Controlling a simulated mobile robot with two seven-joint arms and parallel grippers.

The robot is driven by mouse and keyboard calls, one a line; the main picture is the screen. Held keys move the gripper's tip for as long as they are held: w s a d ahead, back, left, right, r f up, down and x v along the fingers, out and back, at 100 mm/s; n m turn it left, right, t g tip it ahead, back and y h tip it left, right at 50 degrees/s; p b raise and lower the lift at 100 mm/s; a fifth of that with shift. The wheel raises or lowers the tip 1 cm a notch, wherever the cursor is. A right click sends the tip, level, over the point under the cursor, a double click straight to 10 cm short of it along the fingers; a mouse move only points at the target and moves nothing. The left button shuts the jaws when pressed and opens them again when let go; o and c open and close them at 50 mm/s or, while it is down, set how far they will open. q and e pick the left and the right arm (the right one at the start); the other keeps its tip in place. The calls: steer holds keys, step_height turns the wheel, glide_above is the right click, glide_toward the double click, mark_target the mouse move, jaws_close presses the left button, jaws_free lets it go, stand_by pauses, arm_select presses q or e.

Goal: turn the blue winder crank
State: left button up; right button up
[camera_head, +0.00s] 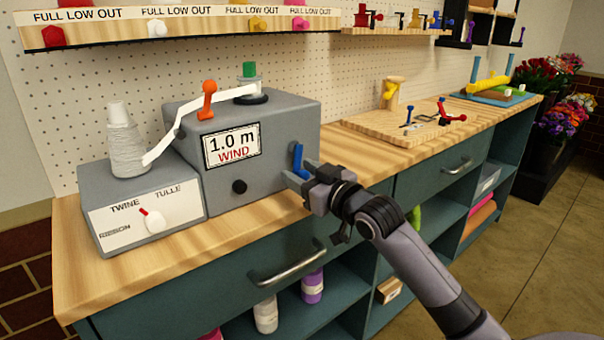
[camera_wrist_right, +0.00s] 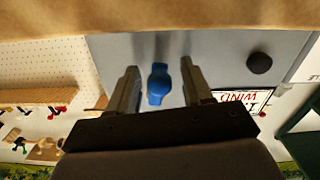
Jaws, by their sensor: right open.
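The blue winder crank (camera_head: 298,158) is on the right part of the front of the grey winder box (camera_head: 270,115), beside the sign reading "1.0 m WIND" (camera_head: 232,146). My right gripper (camera_head: 299,181) is open at the crank. In the right wrist view the blue crank (camera_wrist_right: 158,83) lies between the two spread fingers (camera_wrist_right: 158,82), with a gap on each side. In the head view the gripper covers the crank's lower part. My left gripper is not in view.
A twine spool (camera_head: 126,145) stands on a grey selector box (camera_head: 145,205) at left. A white arm (camera_head: 180,115) with an orange lever (camera_head: 208,98) spans the boxes. A black knob (camera_head: 239,187) sits on the winder front. A wooden board (camera_head: 390,125) with small tools lies to the right.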

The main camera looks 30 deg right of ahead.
steer(key=shift+w, duration=0.1)
jaws_close()
steer(key=shift+a+r+m+p, duration=0.3)
steer(key=shift+m+p, duration=0.4)
steer(key=shift+p, duration=0.55)
steer(key=shift+a+m+p, duration=0.15)
steer(key=shift+m+p, duration=0.15)
steer(key=shift+p, duration=0.1)
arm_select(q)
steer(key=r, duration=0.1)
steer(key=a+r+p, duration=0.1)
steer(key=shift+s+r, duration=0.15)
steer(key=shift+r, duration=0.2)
arm_select(e)
steer(key=shift+a+m, duration=0.2)
steer(key=shift+m, duration=0.3)
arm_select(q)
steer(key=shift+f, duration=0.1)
arm_select(e)
jaws_free()
steer(key=shift+a, duration=0.1)
steer(key=shift+f, duration=0.1)
